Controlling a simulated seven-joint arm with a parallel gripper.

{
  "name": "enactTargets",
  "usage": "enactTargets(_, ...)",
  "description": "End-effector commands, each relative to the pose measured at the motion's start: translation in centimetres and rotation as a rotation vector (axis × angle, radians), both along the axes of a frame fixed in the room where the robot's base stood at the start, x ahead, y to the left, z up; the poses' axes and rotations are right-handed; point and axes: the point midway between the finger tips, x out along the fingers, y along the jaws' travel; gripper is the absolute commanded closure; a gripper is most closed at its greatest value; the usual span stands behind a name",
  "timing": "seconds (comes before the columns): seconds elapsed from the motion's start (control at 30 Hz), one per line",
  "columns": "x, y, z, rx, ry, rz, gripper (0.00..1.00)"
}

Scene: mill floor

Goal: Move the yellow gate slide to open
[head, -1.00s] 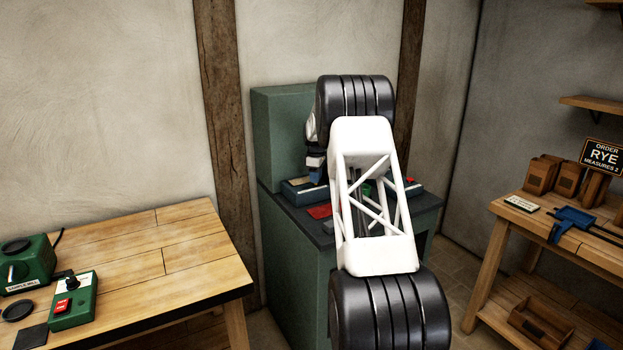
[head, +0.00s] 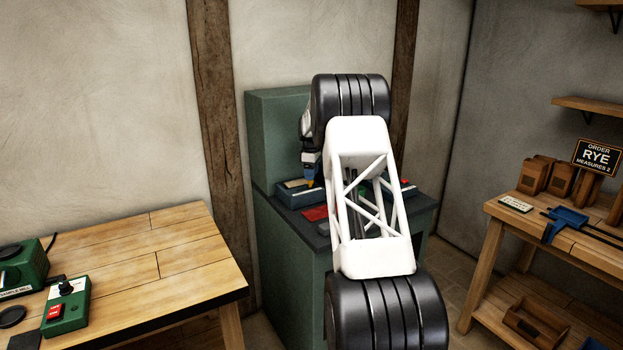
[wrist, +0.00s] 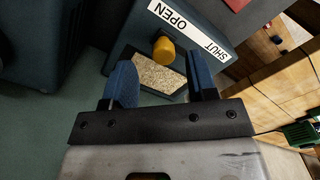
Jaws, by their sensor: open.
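The yellow gate slide knob (wrist: 164,49) stands on the blue-grey gate box beside a white label (wrist: 190,30) reading OPEN and SHUT. In the wrist view it lies about opposite the end of the word OPEN; I cannot tell its exact setting. My gripper (wrist: 160,61) is open, with one blue finger on each side of the knob in the picture. I see no contact. In the head view my gripper (head: 311,172) is over the gate box (head: 290,198), partly hidden by my arm, and a bit of yellow shows below it.
A speckled, grain-coloured patch (wrist: 158,75) lies beside the knob. The gate box sits on a green cabinet (head: 285,260) with a tall green back block (head: 272,130) and a red plate (head: 314,213). A wooden table (head: 150,260) is at left; a wooden bench (head: 500,212) is at right.

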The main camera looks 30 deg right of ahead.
Motion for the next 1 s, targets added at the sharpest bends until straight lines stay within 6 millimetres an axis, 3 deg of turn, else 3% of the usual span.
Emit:
enactTargets(0.4, 0.0, -0.1, 4.6, 0.000, 0.000, 0.000, 0.47)
enactTargets(1.0, 0.0, -0.1, 5.1, 0.000, 0.001, 0.000, 0.47)
